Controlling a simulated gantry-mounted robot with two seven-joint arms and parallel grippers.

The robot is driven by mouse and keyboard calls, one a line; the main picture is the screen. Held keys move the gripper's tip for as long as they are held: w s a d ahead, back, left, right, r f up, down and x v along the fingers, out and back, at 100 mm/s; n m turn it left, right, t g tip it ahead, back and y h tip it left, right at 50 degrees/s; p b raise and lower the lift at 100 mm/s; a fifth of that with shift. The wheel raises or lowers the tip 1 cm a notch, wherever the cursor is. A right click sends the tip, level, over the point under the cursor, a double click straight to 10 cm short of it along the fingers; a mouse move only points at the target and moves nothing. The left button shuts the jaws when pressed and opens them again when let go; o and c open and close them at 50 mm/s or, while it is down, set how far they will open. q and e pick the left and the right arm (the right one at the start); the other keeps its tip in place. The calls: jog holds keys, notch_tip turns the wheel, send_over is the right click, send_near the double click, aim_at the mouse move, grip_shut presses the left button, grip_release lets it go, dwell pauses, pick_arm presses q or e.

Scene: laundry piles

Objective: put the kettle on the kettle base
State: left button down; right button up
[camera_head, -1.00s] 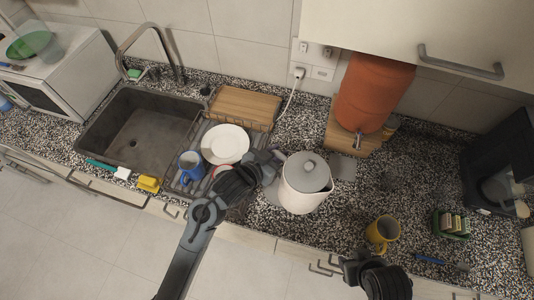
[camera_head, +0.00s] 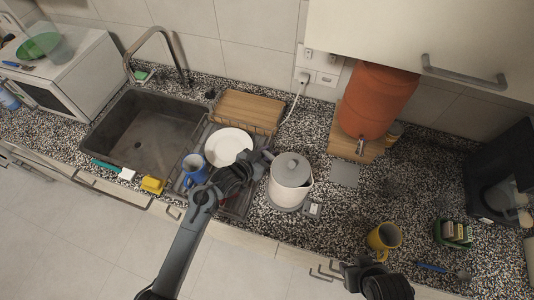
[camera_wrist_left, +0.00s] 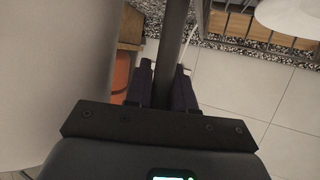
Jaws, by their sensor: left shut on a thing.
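The white kettle (camera_head: 291,178) with a grey lid is upright near the front edge of the counter. The grey kettle base (camera_head: 313,210) shows below and to the right of it, mostly hidden by the kettle, which is over it. I cannot tell whether the two touch. My left gripper (camera_head: 267,157) is shut on the kettle's handle, on the kettle's left side. In the left wrist view the dark handle (camera_wrist_left: 172,45) runs between the fingers, with the kettle's pale wall at left. My right gripper (camera_head: 350,264) is low at the front edge, its jaws unclear.
A yellow mug (camera_head: 383,237) stands to the right. A dish rack with a white plate (camera_head: 228,146) and a blue mug (camera_head: 193,168) lies left of the kettle. An orange dispenser (camera_head: 374,100) stands behind on a wooden stand. A flat grey square (camera_head: 344,174) lies before it.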

pick_arm(q)
jog(key=shift+f, duration=0.15)
jog(key=c, duration=1)
grip_release()
jog(key=shift+f, duration=0.15)
jog(key=shift+o, duration=0.2)
jog(key=shift+r, duration=0.2)
jog(key=v, duration=1.2)
jog(key=s+a+f+n+g+y, duration=0.1)
jog(key=s+a+n+g+y, duration=0.1)
jog(key=s, duration=1)
jog(key=s+a+f+n+g+y, duration=0.1)
jog(key=s+a+n+g+y, duration=0.2)
jog(key=s+a, duration=0.6)
jog(key=s+g+y, duration=0.2)
jog(key=s, duration=0.1)
jog(key=shift+f+y, duration=0.35)
jog(key=shift+y, duration=0.05)
